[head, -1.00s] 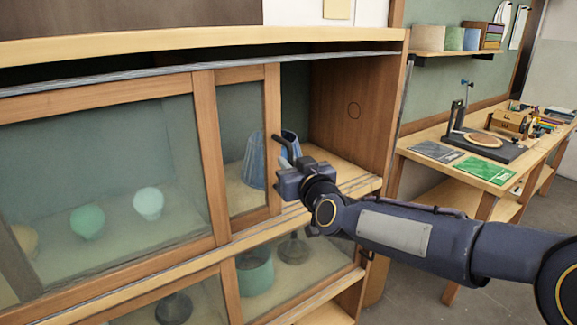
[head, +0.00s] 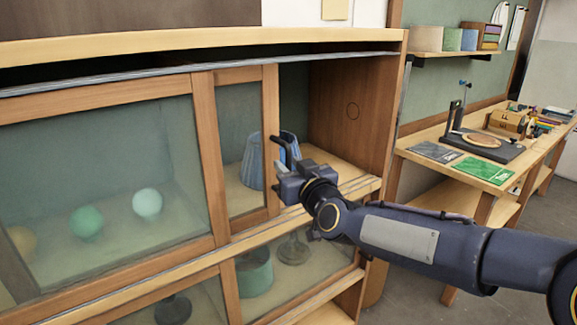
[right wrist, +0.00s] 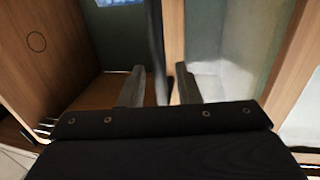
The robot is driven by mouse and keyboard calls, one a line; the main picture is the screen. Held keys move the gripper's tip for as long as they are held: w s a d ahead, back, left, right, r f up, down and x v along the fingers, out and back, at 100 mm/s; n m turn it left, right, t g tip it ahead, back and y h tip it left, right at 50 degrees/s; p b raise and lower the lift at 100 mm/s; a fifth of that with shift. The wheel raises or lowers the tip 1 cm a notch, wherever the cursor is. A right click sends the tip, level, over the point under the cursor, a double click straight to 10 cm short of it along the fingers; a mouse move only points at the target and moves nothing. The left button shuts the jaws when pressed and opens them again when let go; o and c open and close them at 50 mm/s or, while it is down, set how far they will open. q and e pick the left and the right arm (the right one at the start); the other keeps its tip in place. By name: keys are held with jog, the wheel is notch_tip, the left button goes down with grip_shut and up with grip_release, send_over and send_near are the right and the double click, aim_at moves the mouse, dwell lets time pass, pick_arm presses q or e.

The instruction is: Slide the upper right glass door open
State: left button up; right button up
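The upper right glass door (head: 241,125) is a narrow wood-framed pane, its left part behind the wider left door (head: 105,190). It stands partly slid left, with an open gap between its right stile (head: 271,140) and the cabinet's right wall (head: 350,110). My right gripper (head: 284,150) is at that stile, on the gap side. In the right wrist view its fingers (right wrist: 158,88) are apart, with the stile (right wrist: 173,35) and a dark upright edge seen between and beyond them. I cannot tell whether they touch the door. My left gripper is not in view.
A blue pleated lampshade (head: 252,162) stands inside on the shelf, partly behind the glass. Round green and white globes (head: 147,204) sit behind the left door. Lower glass doors hold more lamp parts. A workbench (head: 420,145) with tools stands at the right.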

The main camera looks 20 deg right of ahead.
jog(key=s+d, duration=0.1)
jog(key=s, duration=0.5)
jog(key=shift+s, duration=0.35)
jog(key=s+d+f+m+g, duration=0.1)
jog(key=s+f+g, duration=0.5)
jog(key=s+f, duration=0.4)
jog(key=s+d+f+m+g+y, duration=0.1)
jog(key=s+f+m+g, duration=0.1)
jog(key=s+f+g, duration=0.4)
jog(key=s+f, duration=0.5)
jog(key=s, duration=0.7)
jog(key=shift+d+f+m, duration=0.2)
jog(key=shift+m, duration=0.1)
